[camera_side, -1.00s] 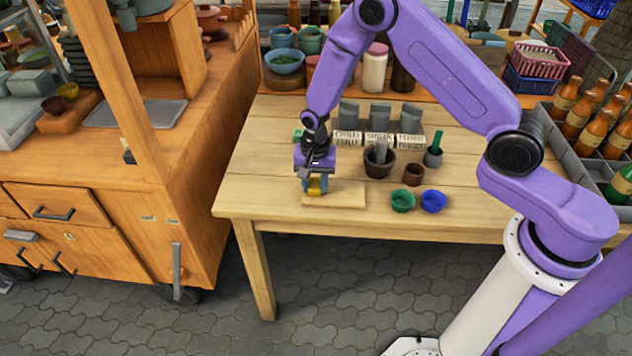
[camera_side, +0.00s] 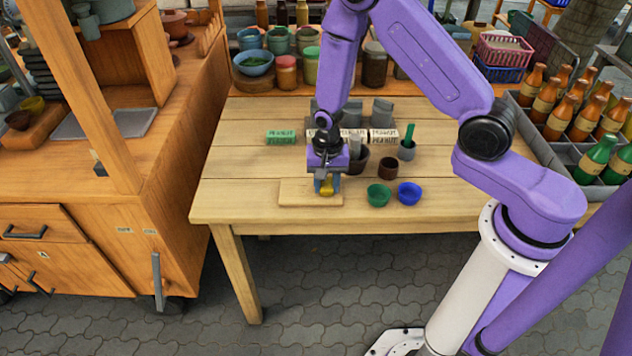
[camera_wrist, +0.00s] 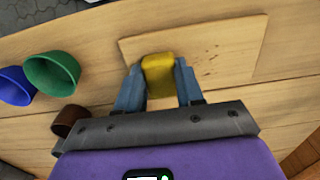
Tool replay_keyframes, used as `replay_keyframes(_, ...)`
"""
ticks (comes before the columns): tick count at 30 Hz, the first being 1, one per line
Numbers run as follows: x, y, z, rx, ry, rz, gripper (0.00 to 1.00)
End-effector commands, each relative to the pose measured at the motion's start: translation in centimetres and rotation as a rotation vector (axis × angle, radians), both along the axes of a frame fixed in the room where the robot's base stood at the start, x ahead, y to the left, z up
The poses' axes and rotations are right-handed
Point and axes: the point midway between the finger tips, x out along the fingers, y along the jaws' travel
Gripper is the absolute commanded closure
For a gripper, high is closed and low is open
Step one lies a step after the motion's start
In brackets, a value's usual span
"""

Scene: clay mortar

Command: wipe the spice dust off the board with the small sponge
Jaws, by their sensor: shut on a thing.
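The small yellow sponge (camera_wrist: 158,75) is between the fingers of my gripper (camera_wrist: 160,90), which is shut on it. In the side view my gripper (camera_side: 327,188) points down with the sponge (camera_side: 327,187) low at the right part of the board (camera_side: 296,194). The board is a thin pale wooden slab; in the wrist view the board (camera_wrist: 235,45) extends right of the sponge. A few small brown specks of spice dust (camera_wrist: 208,72) lie on it, right of the sponge. I cannot tell whether the sponge touches the board. The board under the sponge is hidden.
A green bowl (camera_side: 379,195) and a blue bowl (camera_side: 409,193) stand right of the board. A brown cup (camera_side: 387,168) and a grey cup (camera_side: 406,150) stand behind them. Labelled blocks line the back. The table's front left is clear.

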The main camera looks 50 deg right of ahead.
Motion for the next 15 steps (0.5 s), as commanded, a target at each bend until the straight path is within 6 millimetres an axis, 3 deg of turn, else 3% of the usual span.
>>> replay_keyframes(7, -1.3, -1.3, 0.2, 0.000, 0.001, 0.000, 0.96)
replay_keyframes(10, -1.1, -1.2, 2.6, 0.001, -0.006, 0.000, 0.96)
replay_keyframes(15, -1.2, -1.2, 3.8, 0.000, -0.001, 0.000, 0.96)
